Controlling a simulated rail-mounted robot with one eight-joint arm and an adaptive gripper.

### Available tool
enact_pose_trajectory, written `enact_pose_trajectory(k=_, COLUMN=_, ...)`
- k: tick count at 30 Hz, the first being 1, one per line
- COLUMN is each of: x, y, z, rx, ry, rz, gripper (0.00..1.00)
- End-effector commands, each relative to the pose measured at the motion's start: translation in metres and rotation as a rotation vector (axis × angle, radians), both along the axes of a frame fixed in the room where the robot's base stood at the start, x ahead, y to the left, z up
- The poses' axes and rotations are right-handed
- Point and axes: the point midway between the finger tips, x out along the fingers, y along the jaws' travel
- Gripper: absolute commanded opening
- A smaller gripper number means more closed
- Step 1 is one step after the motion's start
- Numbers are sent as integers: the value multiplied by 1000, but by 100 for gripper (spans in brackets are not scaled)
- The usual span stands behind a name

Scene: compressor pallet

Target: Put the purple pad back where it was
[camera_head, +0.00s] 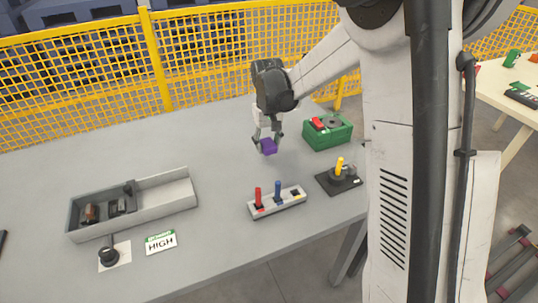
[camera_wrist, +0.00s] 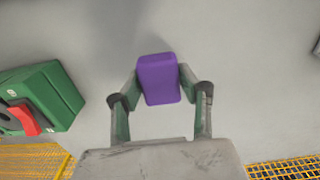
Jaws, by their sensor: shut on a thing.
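The purple pad (camera_head: 268,146) is a small purple block. It also shows in the wrist view (camera_wrist: 158,79), between the two fingers of my gripper (camera_wrist: 158,88). My gripper (camera_head: 267,143) is shut on the pad and appears to hold it above the grey table (camera_head: 215,140), left of the green box. How high it is above the table I cannot tell exactly.
A green box (camera_head: 328,132) with a red part stands right of my gripper. A black base with a yellow lever (camera_head: 340,165) and a grey block with red and blue levers (camera_head: 276,202) stand nearer. A grey tray (camera_head: 165,190) lies left. Yellow mesh fence (camera_head: 205,65) runs behind.

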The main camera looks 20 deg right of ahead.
Motion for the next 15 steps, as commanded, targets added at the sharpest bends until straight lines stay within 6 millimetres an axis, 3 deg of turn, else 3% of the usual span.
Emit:
enact_pose_trajectory(k=5, x=3, y=-5, z=-7, rx=0, ry=0, rz=1, gripper=10)
enact_pose_trajectory(k=15, x=3, y=-5, z=-44, rx=0, ry=0, rz=0, gripper=10)
